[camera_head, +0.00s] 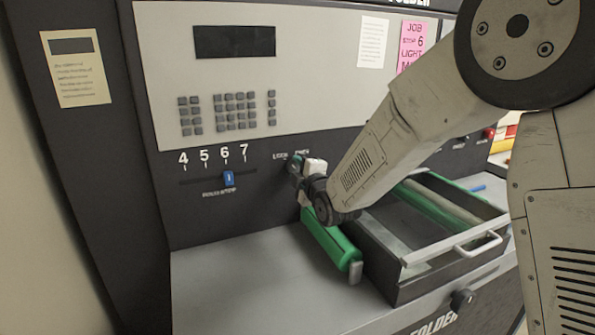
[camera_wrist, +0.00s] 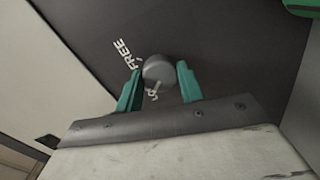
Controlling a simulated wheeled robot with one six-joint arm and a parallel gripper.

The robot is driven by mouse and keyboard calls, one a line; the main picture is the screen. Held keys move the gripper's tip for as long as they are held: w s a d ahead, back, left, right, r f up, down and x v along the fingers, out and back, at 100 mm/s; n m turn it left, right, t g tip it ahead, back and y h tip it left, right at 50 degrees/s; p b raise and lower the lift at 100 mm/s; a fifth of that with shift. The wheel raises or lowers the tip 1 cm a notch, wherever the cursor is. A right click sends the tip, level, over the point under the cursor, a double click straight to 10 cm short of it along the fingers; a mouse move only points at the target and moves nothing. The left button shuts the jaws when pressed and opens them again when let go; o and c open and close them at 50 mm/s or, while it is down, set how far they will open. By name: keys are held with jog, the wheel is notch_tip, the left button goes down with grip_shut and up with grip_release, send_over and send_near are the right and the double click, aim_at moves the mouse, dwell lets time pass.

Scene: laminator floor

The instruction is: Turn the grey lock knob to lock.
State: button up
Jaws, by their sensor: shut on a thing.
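The grey lock knob (camera_wrist: 158,69) sits on the dark panel, between the two green fingers of my gripper (camera_wrist: 158,82) in the wrist view. The fingers are shut on its sides. The word FREE shows at the knob's upper left, and a partly hidden label beginning "LO" shows just below it. I cannot tell which label the knob points to. In the head view my gripper (camera_head: 297,165) reaches the panel just under the LOCK and FREE labels, and it hides most of the knob there.
A green roller (camera_head: 328,240) lies on the grey ledge below my wrist. An open drawer (camera_head: 420,255) with a handle and another green roller is to its right. A blue slider (camera_head: 228,178) with numbers 4 to 7 is left of my gripper. The ledge's left side is clear.

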jog(key=shift+n, duration=0.3)
dwell(0.4)
jog(key=o, duration=1)
jog(key=shift+a, duration=0.1)
jog(key=v, duration=0.8)
